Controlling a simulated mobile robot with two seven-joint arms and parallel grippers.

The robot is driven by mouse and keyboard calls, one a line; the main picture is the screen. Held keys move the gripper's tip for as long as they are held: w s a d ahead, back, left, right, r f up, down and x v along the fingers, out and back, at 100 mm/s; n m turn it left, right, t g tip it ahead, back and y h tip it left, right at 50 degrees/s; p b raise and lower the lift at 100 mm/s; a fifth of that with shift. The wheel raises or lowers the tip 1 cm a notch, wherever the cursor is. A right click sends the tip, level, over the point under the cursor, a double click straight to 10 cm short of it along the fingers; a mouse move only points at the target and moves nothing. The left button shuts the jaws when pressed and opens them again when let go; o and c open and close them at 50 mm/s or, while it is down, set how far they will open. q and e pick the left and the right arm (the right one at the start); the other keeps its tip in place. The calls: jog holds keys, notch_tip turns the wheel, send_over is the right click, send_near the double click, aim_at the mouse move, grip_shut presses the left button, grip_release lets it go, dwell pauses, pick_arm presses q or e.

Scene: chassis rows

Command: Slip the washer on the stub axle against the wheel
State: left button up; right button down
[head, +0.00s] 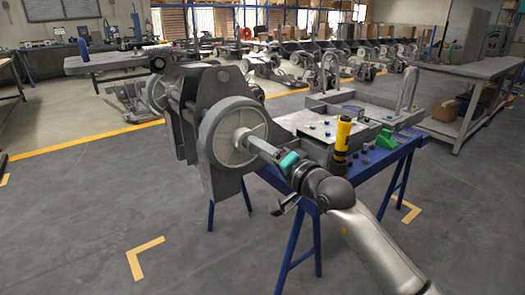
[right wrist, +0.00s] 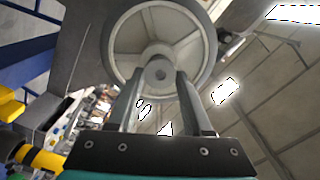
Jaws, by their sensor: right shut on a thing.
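In the right wrist view the wheel (right wrist: 125,45) faces me. My right gripper (head: 245,138) reaches its hub from the right, and its fingertips (right wrist: 158,75) are shut on a small grey round thing, the washer (right wrist: 148,78), in front of the hub. The darker round centre there looks like the stub axle (right wrist: 159,71). I cannot tell whether the washer is around the axle or just before it, or whether it touches the wheel. My left gripper is out of view.
A blue-legged stand (head: 300,240) carries a grey tray, a yellow-and-black tool (head: 342,138) and a green block (head: 385,139) right of the wheel. A grey workbench (head: 470,68) stands at the right. The floor in front is clear, with yellow corner marks (head: 135,262).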

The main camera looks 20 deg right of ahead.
jog(key=shift+b+x, duration=0.45)
jog(key=shift+x, duration=0.65)
jog(key=shift+w, duration=0.1)
jog(key=shift+c, duration=1.2)
grip_release()
jog(key=p+v, duration=0.4)
jog(key=v, duration=1.1)
jog(key=shift+r, duration=0.1)
